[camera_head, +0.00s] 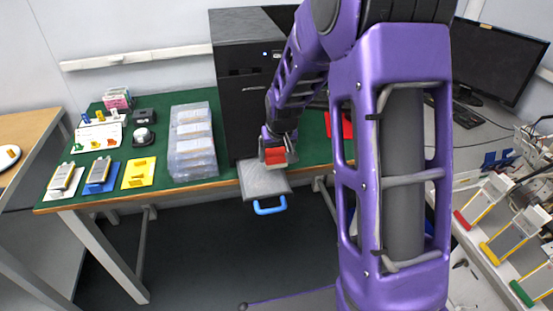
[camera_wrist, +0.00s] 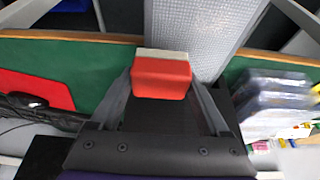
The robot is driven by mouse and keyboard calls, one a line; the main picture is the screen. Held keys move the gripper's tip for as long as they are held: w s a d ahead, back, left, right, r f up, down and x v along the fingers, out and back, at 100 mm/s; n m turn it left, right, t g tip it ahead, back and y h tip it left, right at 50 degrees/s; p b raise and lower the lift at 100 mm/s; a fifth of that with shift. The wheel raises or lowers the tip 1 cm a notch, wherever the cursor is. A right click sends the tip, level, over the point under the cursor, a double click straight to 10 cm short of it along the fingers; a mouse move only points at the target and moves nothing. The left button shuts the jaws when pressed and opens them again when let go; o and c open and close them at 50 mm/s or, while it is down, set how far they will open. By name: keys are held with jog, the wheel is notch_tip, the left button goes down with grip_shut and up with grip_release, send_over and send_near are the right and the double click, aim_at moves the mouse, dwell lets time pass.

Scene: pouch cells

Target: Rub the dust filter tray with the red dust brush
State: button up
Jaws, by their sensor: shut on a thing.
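My gripper (camera_head: 277,150) is shut on the red dust brush (camera_head: 275,155), a small red block with a pale edge. In the wrist view the brush (camera_wrist: 161,77) sits between the two fingers (camera_wrist: 160,100). The dust filter tray (camera_head: 262,184) is a grey flat panel with a blue handle (camera_head: 270,206), sticking out past the table's front edge below the black tower. The wrist view shows its grey meshed surface (camera_wrist: 200,30) beyond the brush. The brush is over the tray's back part; I cannot tell whether it touches.
The black tower (camera_head: 245,100) stands on the green-topped table behind the tray. Stacked clear boxes (camera_head: 192,145) stand to its left. A red flat item (camera_wrist: 35,88) lies on the green top. Free floor lies in front of the table.

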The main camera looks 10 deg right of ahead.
jog(key=shift+r+p, duration=1.7)
jog(key=shift+r, duration=1.1)
jog(key=shift+s+a, duration=0.1)
